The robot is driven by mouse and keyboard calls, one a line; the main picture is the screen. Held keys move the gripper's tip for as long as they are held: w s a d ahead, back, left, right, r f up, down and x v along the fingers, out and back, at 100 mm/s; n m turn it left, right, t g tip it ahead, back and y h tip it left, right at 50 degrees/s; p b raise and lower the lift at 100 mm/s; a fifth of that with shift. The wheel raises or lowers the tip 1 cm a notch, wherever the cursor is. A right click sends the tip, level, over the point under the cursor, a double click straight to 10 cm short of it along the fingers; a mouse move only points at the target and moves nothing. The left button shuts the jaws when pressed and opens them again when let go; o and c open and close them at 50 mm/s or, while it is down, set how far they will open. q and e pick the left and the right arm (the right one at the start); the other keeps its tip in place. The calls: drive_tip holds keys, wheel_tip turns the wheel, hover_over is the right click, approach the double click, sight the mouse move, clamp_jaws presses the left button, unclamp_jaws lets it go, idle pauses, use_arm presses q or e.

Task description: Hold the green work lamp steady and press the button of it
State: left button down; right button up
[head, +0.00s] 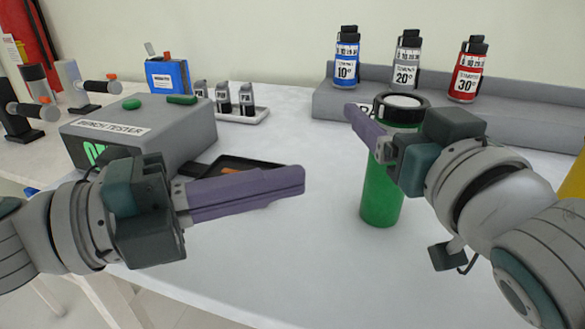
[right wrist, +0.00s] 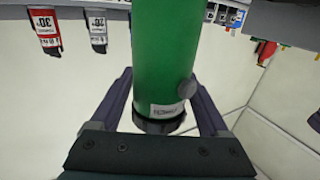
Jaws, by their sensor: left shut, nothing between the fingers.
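The green work lamp (head: 381,190) stands upright on the table, a green cylinder with a black ring and pale disc on top. My right gripper (head: 364,125) has its fingers on either side of the lamp's upper body. In the right wrist view, which looks upside down, both fingers lie against the green lamp (right wrist: 165,50). A round grey button-like knob (right wrist: 186,88) shows on its side, near a white label. My left gripper (head: 302,180) is shut and empty, left of the lamp and apart from it, pointing right.
A grey bench tester (head: 150,130) and a dark tray (head: 228,165) are behind my left gripper. A grey ledge (head: 335,100) at the back bears blue, grey and red bottles. The front middle of the table is clear.

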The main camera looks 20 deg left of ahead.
drive_tip(key=shift+o, duration=1.4)
drive_tip(key=shift+r, duration=0.15)
